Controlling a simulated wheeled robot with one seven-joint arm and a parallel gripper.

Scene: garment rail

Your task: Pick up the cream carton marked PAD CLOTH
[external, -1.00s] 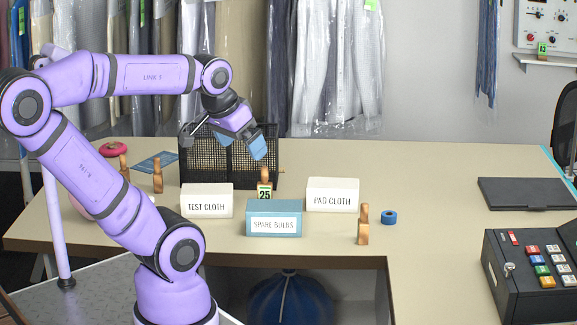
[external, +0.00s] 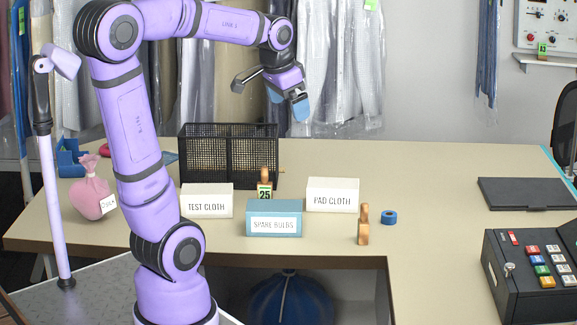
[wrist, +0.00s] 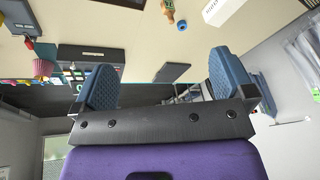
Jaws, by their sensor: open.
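The cream carton marked PAD CLOTH (external: 332,194) stands on the table, right of the blue carton marked SPARE BULBS (external: 274,217). Another cream carton, marked TEST CLOTH (external: 206,200), stands to the left. My gripper (external: 289,106) is open and empty, in the air above and behind the cartons, up and to the left of the PAD CLOTH carton in the external view. In the wrist view its blue fingers (wrist: 172,80) are spread apart with nothing between them. A white carton (wrist: 222,8) is cut off at the top edge there; its label is not readable.
A black mesh basket (external: 228,150) stands behind the cartons. A wooden stamp (external: 363,224) and a blue tape roll (external: 389,217) stand right of the PAD CLOTH carton. A wooden piece with a 25 tag (external: 265,182) stands behind SPARE BULBS.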

